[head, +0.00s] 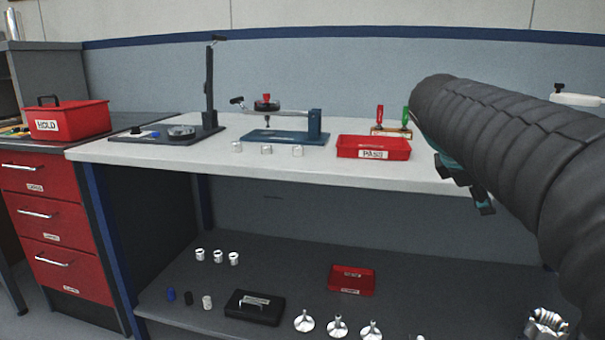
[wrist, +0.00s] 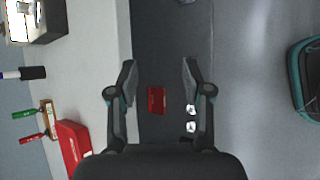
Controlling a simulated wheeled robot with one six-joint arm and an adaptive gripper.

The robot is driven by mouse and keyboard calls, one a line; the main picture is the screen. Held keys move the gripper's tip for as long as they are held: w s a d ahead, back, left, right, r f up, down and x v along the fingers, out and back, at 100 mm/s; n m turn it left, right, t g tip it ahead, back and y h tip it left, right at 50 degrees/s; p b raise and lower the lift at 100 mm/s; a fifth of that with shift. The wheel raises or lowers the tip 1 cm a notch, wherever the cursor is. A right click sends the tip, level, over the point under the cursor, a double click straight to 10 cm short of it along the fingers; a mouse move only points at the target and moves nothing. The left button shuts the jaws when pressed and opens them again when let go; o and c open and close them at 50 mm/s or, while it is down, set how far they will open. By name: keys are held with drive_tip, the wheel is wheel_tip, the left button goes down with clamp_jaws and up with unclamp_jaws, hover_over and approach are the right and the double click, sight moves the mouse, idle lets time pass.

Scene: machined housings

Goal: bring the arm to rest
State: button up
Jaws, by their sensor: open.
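My arm, in a dark ribbed sleeve, reaches in from the right of the head view. My gripper (head: 482,200) shows only partly there, in front of the bench's front edge and beyond the sleeve. In the wrist view my gripper (wrist: 157,78) has its two fingers spread wide with nothing between them close by. Far below the fingers a red tray (wrist: 157,100) shows on the lower shelf. The gripper touches nothing that I can see.
The white bench top (head: 240,165) carries a red PASS bin (head: 375,147), a blue fixture (head: 285,136) and several small metal parts. The lower shelf (head: 290,275) holds a black case (head: 254,305), a red tray (head: 351,280) and metal parts. A HOLD box (head: 67,120) stands left.

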drive_tip(key=s+a+f+m+t+y+p, duration=0.1)
drive_tip(key=s+a+f+m+y+p, duration=0.1)
drive_tip(key=s+a+f+m+y, duration=0.6)
drive_tip(key=s+a+f+m, duration=0.5)
drive_tip(key=s+a+f, duration=0.3)
drive_tip(key=s+f, duration=0.3)
drive_tip(key=shift+s+f, duration=0.15)
drive_tip(key=shift+s, duration=0.05)
